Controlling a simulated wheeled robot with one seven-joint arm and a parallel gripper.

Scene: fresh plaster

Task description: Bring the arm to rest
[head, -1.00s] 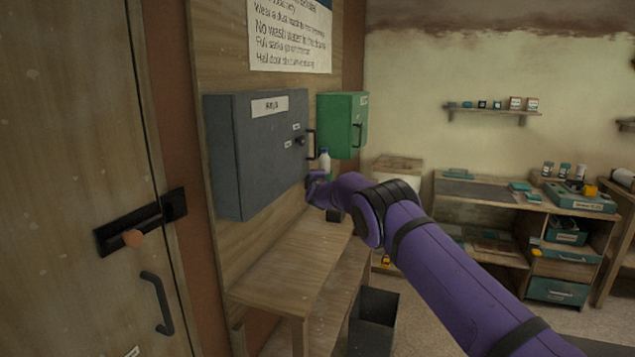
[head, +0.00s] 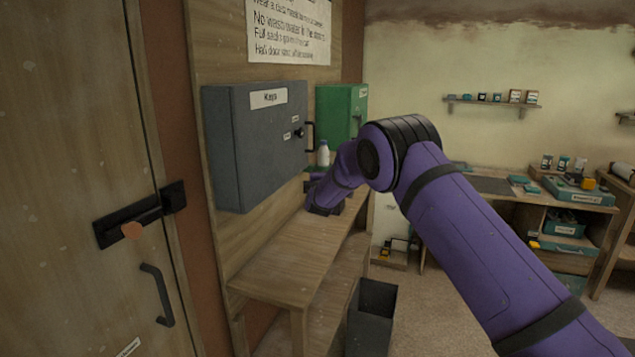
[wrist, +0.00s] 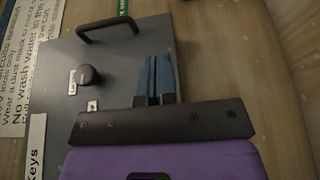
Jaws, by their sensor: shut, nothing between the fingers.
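My purple arm reaches in from the lower right in the head view, with its elbow raised and its wrist bent down over the wooden bench (head: 275,262). My gripper (wrist: 154,62) shows in the wrist view with its two blue fingers together and nothing between them. Behind it is the front of the grey key cabinet (wrist: 55,65), with a black handle (wrist: 108,22) and a dark knob (wrist: 90,75). In the head view the cabinet (head: 250,150) hangs shut on the wooden panel. The fingertips are hidden in the head view.
A green cabinet (head: 338,110) hangs beyond the grey one, with a white bottle (head: 323,154) below it. A dark bin (head: 372,318) stands by the bench. A wooden door (head: 70,180) with a black latch (head: 140,218) is at the left. A workbench (head: 490,205) stands at the back right.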

